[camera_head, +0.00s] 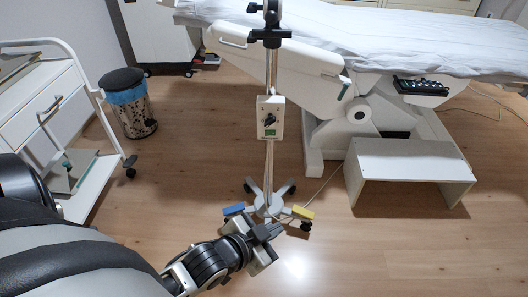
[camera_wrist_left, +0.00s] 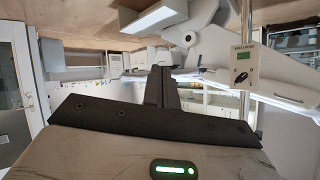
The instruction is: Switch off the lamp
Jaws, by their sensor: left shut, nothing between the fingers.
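The lamp's pale control box (camera_head: 277,104) is fixed on its upright pole (camera_head: 272,72) in the head view. It carries a dark knob (camera_head: 268,120) and a green label. The box (camera_wrist_left: 236,62) also shows at the right of the left wrist view, which looks upside down. The lamp's head is out of view. My left gripper (camera_head: 272,232) is shut and empty, below the box in the head view and apart from it. Its closed fingers (camera_wrist_left: 161,86) show in the left wrist view. My right gripper is not in view.
The lamp's wheeled base (camera_head: 268,204) has blue and yellow pedals. A white step (camera_head: 410,165) stands by the couch (camera_head: 330,35) on the right. A bin (camera_head: 133,110) and a white trolley (camera_head: 50,105) are at left. A bright patch lies on open floor.

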